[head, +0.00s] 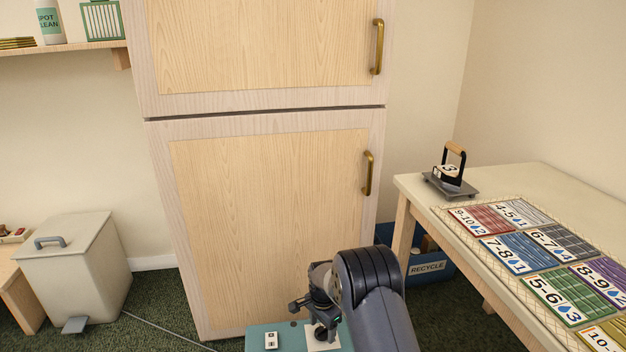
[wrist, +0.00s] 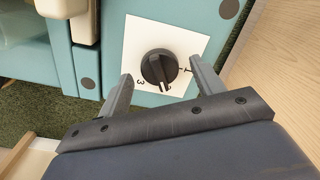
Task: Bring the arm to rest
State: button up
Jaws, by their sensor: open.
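My arm (head: 372,290) reaches forward at the bottom middle of the head view, bent downward at its dark wrist. My gripper (wrist: 160,70) is open and empty in the wrist view. Its two grey fingers stand apart on either side of a black round knob (wrist: 158,66), with a visible gap on both sides. The knob sits on a white numbered plate (wrist: 190,42) on a teal panel (wrist: 111,50). In the head view the teal unit (head: 262,331) shows below my wrist, and my fingertips are hard to make out there.
A tall wooden cabinet (head: 265,220) stands close behind the teal unit. A table (head: 540,180) with number cards and a stamp-like holder (head: 450,175) is at the right, a blue recycle bin (head: 428,268) beneath. A pedal bin (head: 75,262) stands left.

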jog(key=shift+r, duration=0.1)
notch_tip(320, 180, up, 11)
jog(key=p, duration=0.4)
notch_tip(320, 180, down, 11)
jog(key=b, duration=0.4)
jog(key=n, duration=0.5)
jog(key=shift+n+b, duration=0.4)
jog(key=n+b, duration=0.1)
jog(key=n, duration=0.5)
jog(key=shift+b, duration=0.3)
notch_tip(320, 180, up, 11)
jog(key=p, duration=0.4)
